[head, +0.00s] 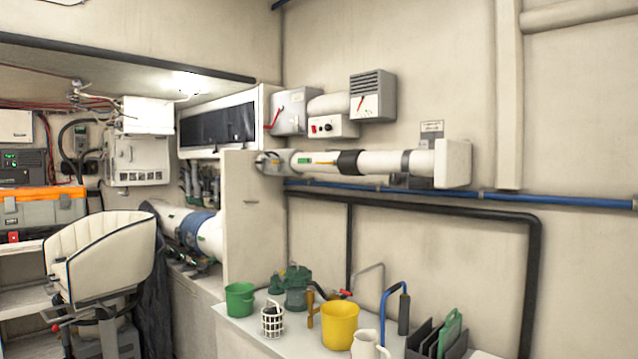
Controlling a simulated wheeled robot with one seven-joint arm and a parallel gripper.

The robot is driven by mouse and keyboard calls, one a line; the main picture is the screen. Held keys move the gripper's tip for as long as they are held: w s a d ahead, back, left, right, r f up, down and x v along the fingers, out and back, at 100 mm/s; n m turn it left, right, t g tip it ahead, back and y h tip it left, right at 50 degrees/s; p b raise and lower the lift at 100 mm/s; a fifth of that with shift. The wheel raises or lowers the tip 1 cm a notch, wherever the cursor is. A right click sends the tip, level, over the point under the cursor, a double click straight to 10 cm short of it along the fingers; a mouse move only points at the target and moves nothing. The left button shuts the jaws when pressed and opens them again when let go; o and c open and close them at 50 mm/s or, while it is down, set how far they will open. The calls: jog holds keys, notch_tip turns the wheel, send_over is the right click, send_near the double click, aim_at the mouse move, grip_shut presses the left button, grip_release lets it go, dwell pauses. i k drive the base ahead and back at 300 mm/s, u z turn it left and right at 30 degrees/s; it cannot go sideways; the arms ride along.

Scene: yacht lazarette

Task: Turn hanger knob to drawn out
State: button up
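I cannot make out for certain which part is the hanger knob. A horizontal white pipe (385,162) runs along the wall, with a black band (348,162) and a green label (304,160) with a thin orange piece beside it. At its left end is a small grey fitting with dark parts (268,163), too small to read. Above the pipe, a white box (332,127) carries a red button and a small dark knob. A grey box (289,112) has a red lever, and a vented box (372,97) has a red pointer. My gripper is not in view.
A white bench below holds a green bucket (240,299), a white basket (272,318), a yellow bucket (340,326), a white jug (367,346) and a dark rack (425,340). A blue pipe (545,199) crosses the wall. A white seat (100,252) stands at left.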

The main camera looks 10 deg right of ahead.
aim_at(393, 179)
jog(key=u, duration=0.9)
jog(key=i, duration=0.95)
jog(key=z, duration=0.3)
